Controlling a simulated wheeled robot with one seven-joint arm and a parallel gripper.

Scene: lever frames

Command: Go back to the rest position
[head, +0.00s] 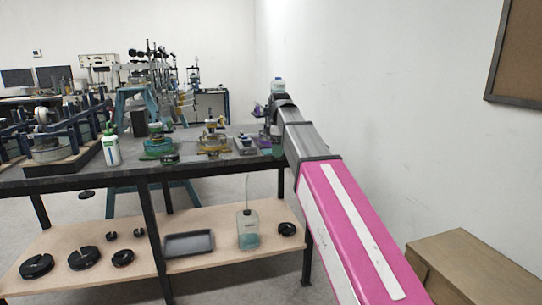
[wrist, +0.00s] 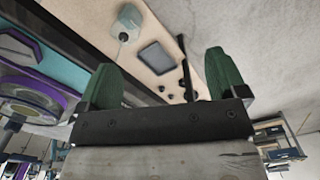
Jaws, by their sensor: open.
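My gripper (wrist: 164,72) shows in the wrist view with its two green fingers wide apart and nothing between them. In the head view my pink and grey arm reaches forward from the lower right to the right end of the dark workbench (head: 75,181). The gripper end is small there and partly hidden by the arm, so its clearance from the bench is hard to tell.
The bench carries a white bottle (head: 111,150) and several instruments. The shelf (head: 150,283) below holds a grey tray (head: 189,243), a clear bottle (head: 247,229) and several black round pieces. A wooden cabinet (head: 470,265) stands at right near my arm.

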